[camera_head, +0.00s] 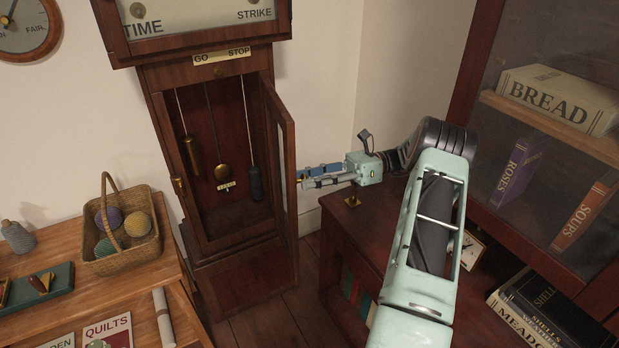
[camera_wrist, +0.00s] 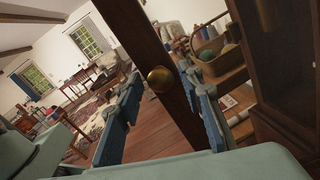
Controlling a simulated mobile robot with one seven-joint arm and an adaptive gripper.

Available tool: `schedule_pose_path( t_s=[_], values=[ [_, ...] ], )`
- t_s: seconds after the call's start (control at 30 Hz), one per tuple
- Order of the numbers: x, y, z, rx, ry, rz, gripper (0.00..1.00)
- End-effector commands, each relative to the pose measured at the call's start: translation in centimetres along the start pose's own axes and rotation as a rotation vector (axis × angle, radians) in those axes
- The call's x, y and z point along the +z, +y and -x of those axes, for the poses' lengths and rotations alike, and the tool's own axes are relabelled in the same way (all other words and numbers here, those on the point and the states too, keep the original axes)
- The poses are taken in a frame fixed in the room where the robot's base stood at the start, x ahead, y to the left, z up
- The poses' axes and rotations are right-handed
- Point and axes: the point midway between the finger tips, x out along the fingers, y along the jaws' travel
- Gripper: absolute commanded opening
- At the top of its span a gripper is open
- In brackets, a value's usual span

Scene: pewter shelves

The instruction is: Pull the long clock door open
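The tall wooden clock (camera_head: 219,62) stands at the back. Its long door (camera_head: 287,135) stands well open, swung out on its right side and seen nearly edge-on. In the wrist view the brass knob (camera_wrist: 160,79) on the door's wooden stile (camera_wrist: 150,45) lies between my gripper's open blue fingers (camera_wrist: 160,92). I cannot tell whether a finger touches it.
A workbench (camera_head: 80,262) with a basket (camera_head: 125,250) stands left of the clock. A low dark cabinet (camera_head: 345,215) is under my arm at the right, with a glazed bookcase (camera_head: 470,70) behind. Wooden floor (camera_head: 275,315) is clear before the clock.

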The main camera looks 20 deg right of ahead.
Motion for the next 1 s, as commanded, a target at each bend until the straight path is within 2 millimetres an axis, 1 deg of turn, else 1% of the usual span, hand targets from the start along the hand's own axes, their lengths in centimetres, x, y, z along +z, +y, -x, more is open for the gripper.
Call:
schedule_pose_path(
  t_s=[0.27,0.37,0.47,0.7,0.8,0.9,1.0],
  values=[
    [0.1,0.0,0.0,0.000,-0.001,0.002,0.40],
    [0.6,0.1,0.0,0.000,-0.001,0.003,0.40],
    [1.8,0.4,0.0,-0.001,0.000,0.005,0.40],
    [6.3,1.7,0.0,-0.001,0.001,0.005,0.40],
    [7.9,2.1,0.0,-0.001,0.000,0.004,0.40],
    [9.0,2.4,0.0,-0.001,-0.001,0.002,0.40],
    [9.6,2.6,0.0,-0.001,-0.001,0.002,0.40]
  ],
)
